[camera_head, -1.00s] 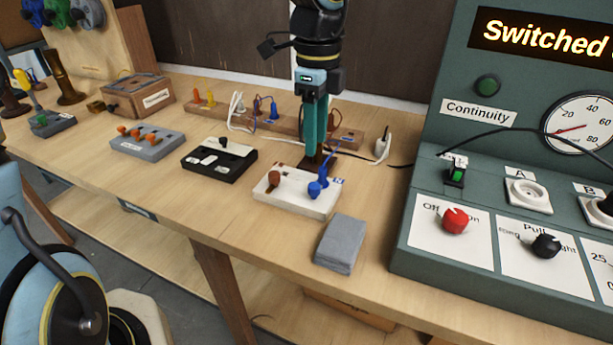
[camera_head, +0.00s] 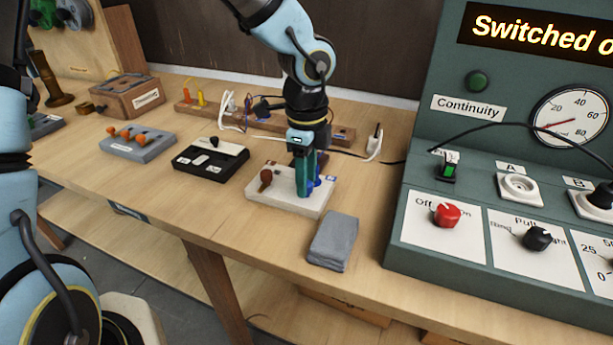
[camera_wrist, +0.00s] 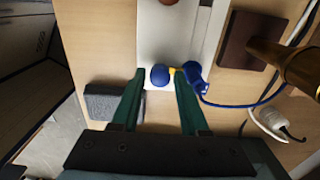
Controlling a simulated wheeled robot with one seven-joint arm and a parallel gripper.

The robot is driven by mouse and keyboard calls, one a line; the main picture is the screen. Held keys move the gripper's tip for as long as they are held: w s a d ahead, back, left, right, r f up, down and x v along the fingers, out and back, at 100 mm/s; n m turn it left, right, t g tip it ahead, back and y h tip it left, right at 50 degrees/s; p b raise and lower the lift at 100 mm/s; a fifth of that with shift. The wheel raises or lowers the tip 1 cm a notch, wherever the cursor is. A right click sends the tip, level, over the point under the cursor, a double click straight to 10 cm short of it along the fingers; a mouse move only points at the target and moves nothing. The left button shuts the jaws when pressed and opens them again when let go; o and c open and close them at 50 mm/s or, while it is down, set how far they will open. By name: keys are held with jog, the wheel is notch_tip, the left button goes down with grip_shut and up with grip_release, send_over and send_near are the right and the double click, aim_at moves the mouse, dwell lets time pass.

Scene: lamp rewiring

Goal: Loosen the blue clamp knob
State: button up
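The blue clamp knob (camera_wrist: 160,75) is a round ball at the end of the white block, seen in the wrist view between my gripper's fingertips. My gripper (camera_wrist: 160,73) is open, with a small gap on each side of the knob. I cannot tell how deep the knob sits between the fingers. A blue plug (camera_wrist: 195,74) with a blue lead and a yellow part lies right beside the right finger. In the head view my gripper (camera_head: 306,192) points down over the right part of the white block (camera_head: 262,198) and mostly hides the knob.
A brown-red knob (camera_head: 266,177) stands on the block's left part. A grey cloth (camera_head: 333,242) lies in front. A black box (camera_head: 210,158) and a grey box (camera_head: 138,145) sit to the left. The green test panel (camera_head: 410,235) rises on the right. A brass post (camera_wrist: 285,62) stands nearby.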

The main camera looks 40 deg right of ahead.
grip_shut()
